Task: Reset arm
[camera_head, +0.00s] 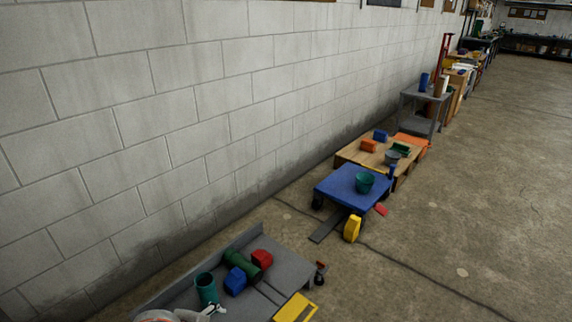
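Neither of my grippers can be made out with certainty. A pale, partly orange rounded shape (156,316) and a small white and dark piece (207,312) are cut off by the bottom edge. I cannot tell whether they are part of my arm or loose objects.
A grey low platform (285,260) at bottom holds a teal cup (207,290), blue block (236,282), green cylinder (243,265) and red block (262,259). Beyond stand a blue cart (335,187), wooden pallet (350,155) and grey table (427,95) along the block wall. Right floor is clear.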

